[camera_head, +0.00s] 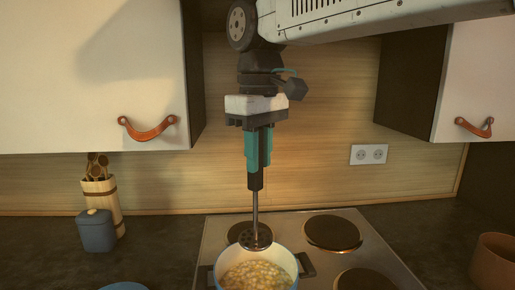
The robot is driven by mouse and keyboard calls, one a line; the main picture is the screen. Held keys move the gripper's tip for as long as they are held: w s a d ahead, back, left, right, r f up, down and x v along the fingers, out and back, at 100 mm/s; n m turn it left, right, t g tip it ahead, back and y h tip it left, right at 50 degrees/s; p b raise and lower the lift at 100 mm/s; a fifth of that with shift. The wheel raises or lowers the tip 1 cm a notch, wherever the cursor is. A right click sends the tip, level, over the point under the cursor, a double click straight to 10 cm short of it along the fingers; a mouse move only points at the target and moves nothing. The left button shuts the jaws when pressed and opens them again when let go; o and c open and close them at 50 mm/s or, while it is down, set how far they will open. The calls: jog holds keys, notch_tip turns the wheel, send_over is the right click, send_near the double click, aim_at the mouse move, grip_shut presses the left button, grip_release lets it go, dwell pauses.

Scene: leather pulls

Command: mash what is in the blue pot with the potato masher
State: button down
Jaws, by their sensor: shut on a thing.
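The potato masher (255,205) has a black handle, a metal shaft and a round perforated plate. My gripper (257,165), with teal fingers, is shut on its handle and holds it upright, plate down. The masher's plate (257,238) shows at the back rim of the pot in the picture; I cannot tell its exact height over the pot. The blue pot (222,267), pale inside with dark side handles, stands on the stove at the bottom of the view. It holds pale yellow chunks (256,275). Its lower part is cut off by the frame edge.
The stove (298,255) has several dark hotplates, with one bare hotplate (332,232) right of the pot. A blue-grey jar (96,232) and a utensil holder (103,197) stand at left. A brown pot (494,262) stands at right. Wall cabinets (85,75) flank my arm.

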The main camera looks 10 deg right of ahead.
aim_at(258, 240)
jog(key=shift+s+a+f, duration=0.1)
jog(key=shift+f, duration=7.3)
